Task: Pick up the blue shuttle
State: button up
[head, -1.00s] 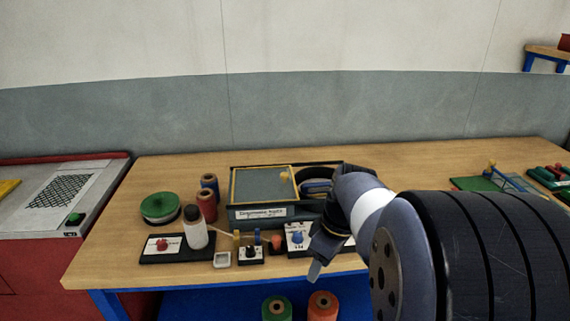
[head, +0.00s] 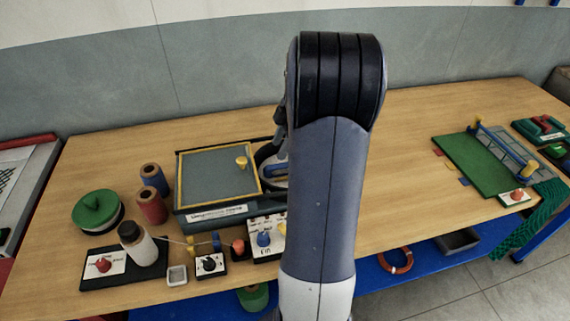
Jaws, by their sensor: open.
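A blue piece (head: 282,170), which looks like the blue shuttle, lies in a dark holder beside the grey yellow-framed lid (head: 215,178). It is partly hidden by my gripper and arm, so its full shape does not show. My gripper (head: 281,155) shows only in part at the left edge of my arm, above or in front of the blue piece. The jaws are open; I cannot tell how far they are from the blue piece, or whether they touch it.
Red (head: 151,206) and blue (head: 155,180) spools, a green round container (head: 97,211) and a white bottle (head: 138,243) stand at the left. Small knob panels (head: 209,262) line the front edge. A green board (head: 484,163) with a blue bar lies right. The table between is mostly clear.

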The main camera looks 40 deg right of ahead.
aim_at(271, 167)
jog(key=shift+x, duration=0.9)
jog(key=shift+s+p+x, duration=0.15)
jog(key=shift+p+x, duration=0.2)
jog(key=shift+x, duration=0.95)
jog(key=shift+s+p+x, duration=0.1)
jog(key=shift+p+x, duration=0.25)
jog(key=shift+x, duration=1)
jog(key=shift+c, duration=0.5)
grip_shut()
